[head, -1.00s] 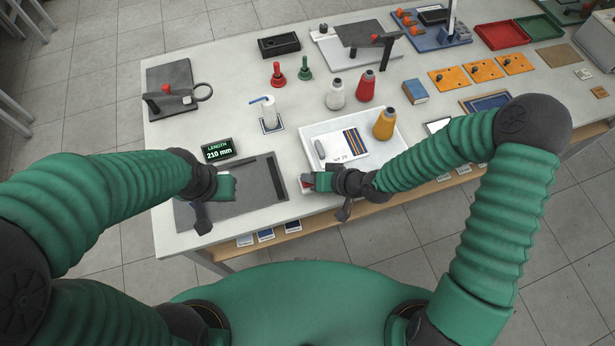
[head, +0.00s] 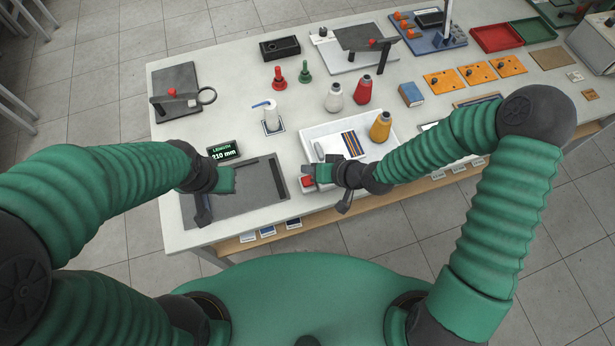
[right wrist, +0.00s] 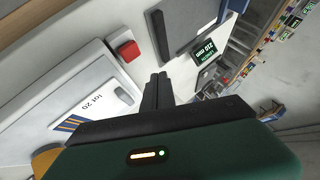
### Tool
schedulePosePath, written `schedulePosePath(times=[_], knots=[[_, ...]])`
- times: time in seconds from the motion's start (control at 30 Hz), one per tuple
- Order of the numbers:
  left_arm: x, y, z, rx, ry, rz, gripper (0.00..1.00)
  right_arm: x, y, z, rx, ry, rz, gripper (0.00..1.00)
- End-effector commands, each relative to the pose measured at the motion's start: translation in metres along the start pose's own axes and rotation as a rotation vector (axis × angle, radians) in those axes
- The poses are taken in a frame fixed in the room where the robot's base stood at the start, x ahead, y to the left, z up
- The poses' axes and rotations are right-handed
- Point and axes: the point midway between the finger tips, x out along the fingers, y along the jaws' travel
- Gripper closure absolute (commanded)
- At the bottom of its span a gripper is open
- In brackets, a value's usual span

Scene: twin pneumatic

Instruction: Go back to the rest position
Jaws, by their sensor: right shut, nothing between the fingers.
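My right gripper (head: 312,172) is shut and empty above the left front edge of the white tray (head: 386,150), near a small red block (head: 306,181). In the right wrist view its closed fingers (right wrist: 157,90) point up past the red block (right wrist: 127,50), apart from it in the picture. My left gripper (head: 222,181) is over the grey measuring board (head: 258,190), below the length display (head: 224,150) that reads 210 mm. Its fingers are hidden behind the wrist, so its jaw state does not show.
White (head: 333,98) and red (head: 363,90) cones, red (head: 279,78) and green (head: 305,72) stamps and a white bottle (head: 271,117) stand behind. The floor in front of the table is clear.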

Motion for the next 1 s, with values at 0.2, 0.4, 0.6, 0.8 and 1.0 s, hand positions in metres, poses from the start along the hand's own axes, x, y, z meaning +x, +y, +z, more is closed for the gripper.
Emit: schedulePosePath(times=[0.2, 0.4, 0.6, 0.8, 1.0], knots=[[0.001, 0.0, 0.0, 0.0, 0.0, 0.0, 1.0, 0.0, 0.001, 0.0, -0.001, 0.0, 0.001, 1.0], [0.026, 0.0, 0.006, 0.0, 0.0, 0.0, 1.0, -0.015, 0.052, 0.028, -0.08, -0.117, 0.18, 1.0], [0.071, 0.0, 0.017, 0.0, -0.001, 0.0, 1.0, -0.102, 0.122, 0.055, -0.074, -0.269, 0.532, 1.0], [0.089, 0.0, 0.021, 0.0, 0.0, 0.0, 1.0, -0.157, 0.12, 0.072, 0.045, -0.292, 0.615, 1.0], [0.089, 0.0, 0.021, 0.0, 0.0, 0.0, 1.0, -0.157, 0.12, 0.072, 0.045, -0.292, 0.615, 1.0]])
